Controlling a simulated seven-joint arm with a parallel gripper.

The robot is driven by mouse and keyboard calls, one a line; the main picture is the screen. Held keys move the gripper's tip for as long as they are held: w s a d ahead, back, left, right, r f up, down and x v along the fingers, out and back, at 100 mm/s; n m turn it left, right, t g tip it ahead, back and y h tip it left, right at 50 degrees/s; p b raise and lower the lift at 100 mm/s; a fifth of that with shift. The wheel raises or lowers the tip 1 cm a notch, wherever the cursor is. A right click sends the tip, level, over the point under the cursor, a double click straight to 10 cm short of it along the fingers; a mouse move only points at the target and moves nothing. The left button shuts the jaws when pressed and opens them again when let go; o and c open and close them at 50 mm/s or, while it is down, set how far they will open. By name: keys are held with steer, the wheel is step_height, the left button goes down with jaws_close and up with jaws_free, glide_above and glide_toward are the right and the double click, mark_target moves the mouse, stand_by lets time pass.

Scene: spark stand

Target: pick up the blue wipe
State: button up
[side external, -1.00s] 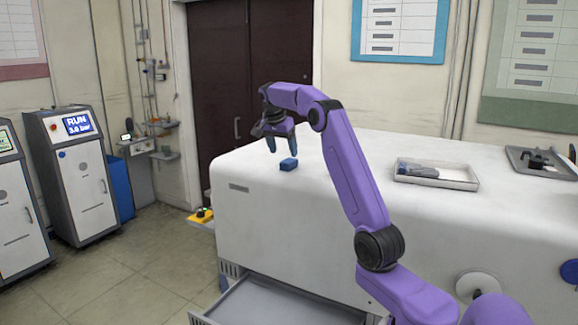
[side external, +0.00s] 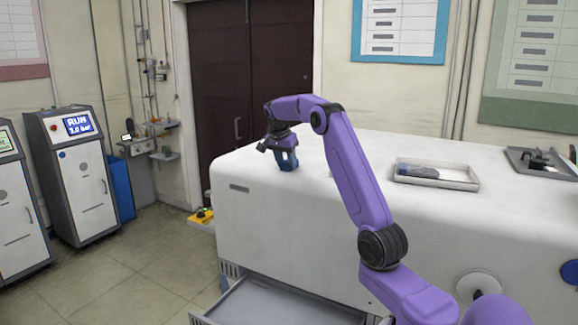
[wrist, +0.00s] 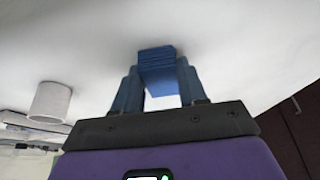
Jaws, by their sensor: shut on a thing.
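The blue wipe is a small blue block-like stack (wrist: 158,66). In the wrist view it sits between the two fingers of my gripper (wrist: 158,84), which touch it on both sides. In the side view my gripper (side external: 287,164) points down at the left part of the white worktop (side external: 330,185), shut on the wipe. There the fingers largely hide the wipe. I cannot tell whether the wipe still touches the worktop.
A pale tray (side external: 440,182) with a dark blue-grey item stands to the right on the worktop, and a grey tray (side external: 545,163) lies farther right. A white cylinder (wrist: 50,101) shows in the wrist view. An open drawer (side external: 270,305) juts out below. The worktop around the gripper is clear.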

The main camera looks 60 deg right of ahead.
mark_target(286, 163)
steer(key=shift+r, duration=1.65)
steer(key=s+a+r, duration=0.8)
steer(key=s+r, duration=0.1)
steer(key=s, duration=0.2)
steer(key=shift+a+r, duration=0.3)
steer(key=shift+r, duration=0.1)
